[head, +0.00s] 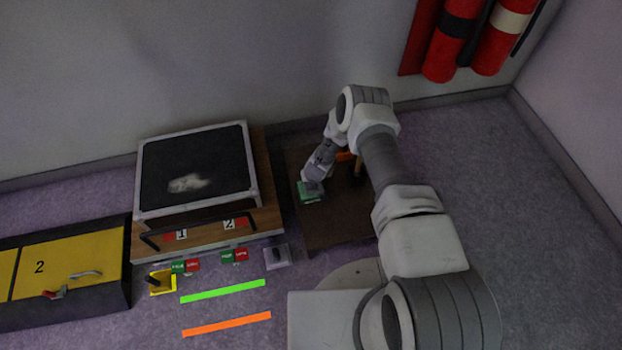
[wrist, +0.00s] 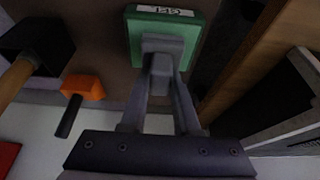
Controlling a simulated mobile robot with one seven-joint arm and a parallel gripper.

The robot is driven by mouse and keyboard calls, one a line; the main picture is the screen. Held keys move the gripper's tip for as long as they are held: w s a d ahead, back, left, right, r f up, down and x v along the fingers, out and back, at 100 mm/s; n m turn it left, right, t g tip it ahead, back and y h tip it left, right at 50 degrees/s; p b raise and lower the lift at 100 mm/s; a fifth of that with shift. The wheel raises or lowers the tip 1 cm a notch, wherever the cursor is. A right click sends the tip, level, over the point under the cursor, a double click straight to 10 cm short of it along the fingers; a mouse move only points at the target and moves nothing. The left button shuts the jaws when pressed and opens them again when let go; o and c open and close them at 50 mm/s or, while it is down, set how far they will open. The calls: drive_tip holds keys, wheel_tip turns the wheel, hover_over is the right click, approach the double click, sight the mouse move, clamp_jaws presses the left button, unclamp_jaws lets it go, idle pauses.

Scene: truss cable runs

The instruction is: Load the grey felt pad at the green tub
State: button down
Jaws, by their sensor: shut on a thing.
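The green tub (head: 310,192) sits on the dark brown table, near its left edge. In the wrist view the tub (wrist: 195,48) is square, with a pale label on its far rim. My gripper (head: 315,181) is directly over the tub. In the wrist view my gripper (wrist: 160,85) is shut on a small grey block, which looks like the grey felt pad (wrist: 162,44). The pad lies over the middle of the tub. I cannot tell whether it touches what is inside. My gripper hides much of the tub in the head view.
An orange-headed tool (wrist: 86,86) and a dark block on a wooden handle (wrist: 38,42) lie left of the tub in the wrist view. A wooden unit with a dark glass top (head: 190,168) stands close left of the table (head: 335,232). Red cylinders (head: 455,40) hang on the wall.

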drive_tip(key=shift+f, duration=0.45)
idle(1.1)
drive_tip(key=shift+r, duration=0.1)
drive_tip(key=shift+r+p, duration=2.25)
drive_tip(key=shift+r, duration=1.2)
drive_tip(key=shift+r, duration=0.1)
